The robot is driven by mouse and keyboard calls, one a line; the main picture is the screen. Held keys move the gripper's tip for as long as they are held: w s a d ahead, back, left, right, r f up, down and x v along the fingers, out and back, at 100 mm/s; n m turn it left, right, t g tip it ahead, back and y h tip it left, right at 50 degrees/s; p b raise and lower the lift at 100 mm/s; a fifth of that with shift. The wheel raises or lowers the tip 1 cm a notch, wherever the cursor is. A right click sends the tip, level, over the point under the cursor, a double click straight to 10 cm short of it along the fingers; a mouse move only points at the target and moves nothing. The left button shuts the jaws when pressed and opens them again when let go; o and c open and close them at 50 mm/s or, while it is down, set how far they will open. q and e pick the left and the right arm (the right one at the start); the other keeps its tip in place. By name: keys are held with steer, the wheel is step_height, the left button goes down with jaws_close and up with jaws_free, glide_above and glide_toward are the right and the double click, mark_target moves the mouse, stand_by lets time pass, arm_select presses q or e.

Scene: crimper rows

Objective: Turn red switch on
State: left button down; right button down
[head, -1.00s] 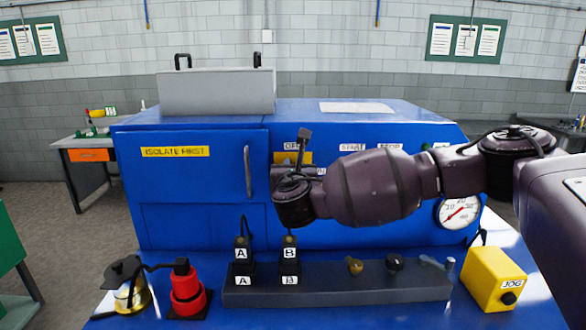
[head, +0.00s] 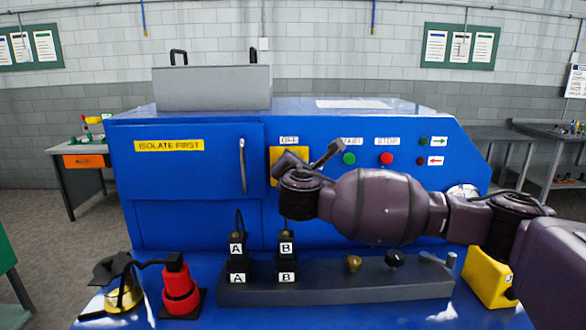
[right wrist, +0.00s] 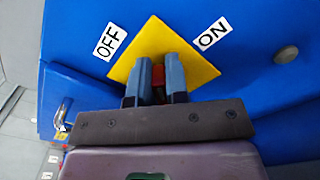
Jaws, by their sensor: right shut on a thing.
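The red switch (right wrist: 159,76) shows as a small red piece between the two blue-grey fingers of my right gripper (right wrist: 158,86) in the right wrist view. The fingers are shut on it, and they hide most of it. It sits on a yellow plate (right wrist: 190,57), with an OFF label (right wrist: 110,42) to the left and an ON label (right wrist: 213,36) to the right. In the head view the yellow plate (head: 275,166) is partly behind my right wrist, and the switch is hidden. I cannot tell exactly which label the handle points to. My left gripper is not in view.
Right of the plate are a green button (head: 349,158) and a red button (head: 386,158). A dark strip (head: 335,290) with A and B plugs, a red stacked piece (head: 178,290) and a yellow JOG box (head: 486,278) stand on the blue ledge in front.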

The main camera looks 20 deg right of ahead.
steer(key=m, duration=0.4)
steer(key=f+m, duration=0.1)
steer(key=shift+d+m+b, duration=0.3)
steer(key=shift+m+b, duration=0.1)
steer(key=shift+s+f+m, duration=0.1)
steer(key=shift+f+m, duration=0.1)
steer(key=shift+m, duration=0.85)
steer(key=shift+f+m, duration=0.2)
steer(key=shift+m, duration=0.85)
steer(key=c, duration=1.1)
jaws_free()
steer(key=b+v, duration=0.1)
steer(key=v, duration=0.9)
steer(key=shift+s+r, duration=0.1)
steer(key=shift+s, duration=0.3)
